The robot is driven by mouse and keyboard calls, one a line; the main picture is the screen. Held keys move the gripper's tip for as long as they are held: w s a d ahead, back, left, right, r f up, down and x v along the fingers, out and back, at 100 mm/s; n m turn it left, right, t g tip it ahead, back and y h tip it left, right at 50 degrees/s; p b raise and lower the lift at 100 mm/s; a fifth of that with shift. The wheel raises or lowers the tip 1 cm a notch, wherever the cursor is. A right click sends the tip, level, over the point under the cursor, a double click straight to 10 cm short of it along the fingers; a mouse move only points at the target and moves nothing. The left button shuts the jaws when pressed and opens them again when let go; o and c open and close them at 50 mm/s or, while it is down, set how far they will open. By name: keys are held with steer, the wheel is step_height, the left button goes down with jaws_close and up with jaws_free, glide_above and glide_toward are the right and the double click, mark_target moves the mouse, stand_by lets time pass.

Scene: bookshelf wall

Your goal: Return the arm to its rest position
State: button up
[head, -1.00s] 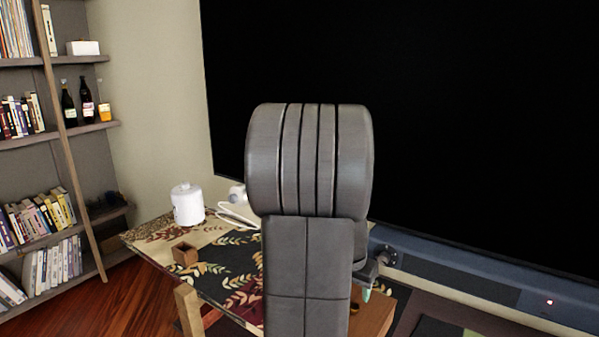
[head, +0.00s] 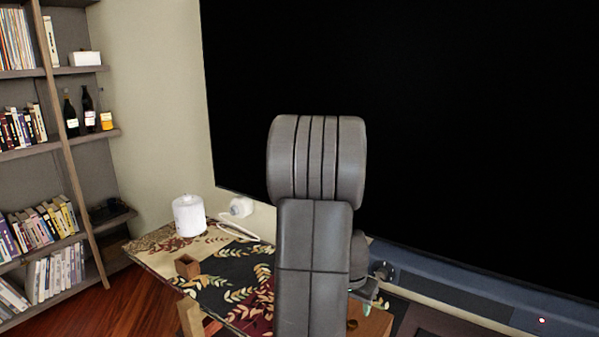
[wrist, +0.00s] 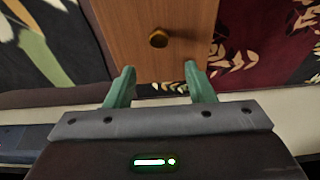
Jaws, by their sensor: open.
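My arm (head: 312,250) stands up in the middle of the head view and hides part of the table behind it. My gripper (wrist: 160,78) shows in the wrist view with its two green fingers apart and nothing between them. A wooden surface with a round brass-coloured knob (wrist: 158,39) lies beyond the fingertips, apart from them. In the head view only a small part of the gripper end shows, low and right of my arm.
A patterned table (head: 215,262) holds a white canister (head: 188,215), a small wooden box (head: 187,266) and a white device with a cable (head: 240,207). A large black screen (head: 450,120) fills the back right. A bookshelf (head: 60,150) stands at the left.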

step_height(320, 180, up, 2)
steer(key=shift+p, duration=0.6)
steer(key=shift+f, duration=0.1)
